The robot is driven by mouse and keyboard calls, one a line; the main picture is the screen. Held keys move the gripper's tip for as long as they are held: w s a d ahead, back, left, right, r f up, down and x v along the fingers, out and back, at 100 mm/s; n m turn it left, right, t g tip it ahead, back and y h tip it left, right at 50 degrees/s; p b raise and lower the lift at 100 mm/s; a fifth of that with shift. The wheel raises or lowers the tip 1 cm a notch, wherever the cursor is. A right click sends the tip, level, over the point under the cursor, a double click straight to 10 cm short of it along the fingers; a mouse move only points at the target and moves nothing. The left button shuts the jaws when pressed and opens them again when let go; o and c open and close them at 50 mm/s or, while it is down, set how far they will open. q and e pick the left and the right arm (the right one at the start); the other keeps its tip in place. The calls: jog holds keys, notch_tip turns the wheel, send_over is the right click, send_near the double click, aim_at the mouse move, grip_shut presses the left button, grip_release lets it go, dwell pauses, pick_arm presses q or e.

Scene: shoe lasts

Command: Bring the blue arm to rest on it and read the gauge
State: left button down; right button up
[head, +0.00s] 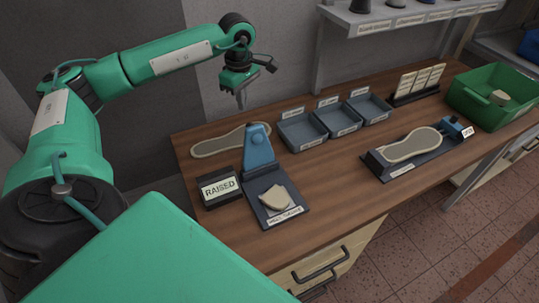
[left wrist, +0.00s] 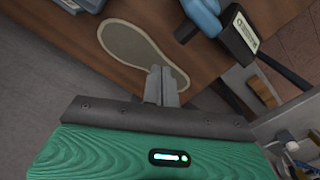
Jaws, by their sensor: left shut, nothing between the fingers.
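The blue arm (head: 258,150) stands raised at the back of the dark gauge base (head: 290,207). A pale heel-shaped piece (head: 274,196) lies on the base in front of it, apart from the arm. The gauge's black display (head: 220,188) stands at the left and reads "RAISED"; it also shows in the left wrist view (left wrist: 240,33). Part of the blue arm shows at that view's top edge (left wrist: 203,14). My left gripper (head: 241,103) is shut and empty, above the table's back edge, behind and left of the blue arm. My right gripper is out of view.
A flat insole (head: 228,140) lies behind the gauge. Several grey trays (head: 301,132) stand to its right. A second fixture with a sole (head: 412,146), a card rack (head: 417,83) and a green crate (head: 490,98) are farther right. Bare wood lies between the fixtures.

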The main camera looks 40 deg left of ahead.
aim_at(258, 137)
pick_arm(q)
jog(key=shift+s+d+f+b, duration=0.5)
jog(key=shift+s+d+f, duration=0.15)
jog(key=shift+d, duration=0.75)
jog(key=shift+s+d+f+b, duration=0.6)
jog(key=shift+s+d, duration=0.2)
jog(key=shift+d, duration=0.6)
jog(key=shift+s+d+f+b, duration=0.45)
jog(key=shift+s+d+f, duration=0.2)
jog(key=shift+d, duration=0.75)
jog(key=shift+w+a+r+p, duration=0.25)
jog(key=shift+r+p, duration=0.45)
jog(key=shift+r, duration=0.7)
jog(key=shift+a+r+p, duration=0.4)
jog(key=shift+r+p, duration=0.3)
jog(key=shift+r, duration=0.65)
jog(key=shift+w+a+r+p, duration=0.25)
jog(key=shift+r+p, duration=0.45)
jog(key=shift+r, duration=0.7)
jog(key=shift+s, duration=0.1)
jog(key=shift+f, duration=0.1)
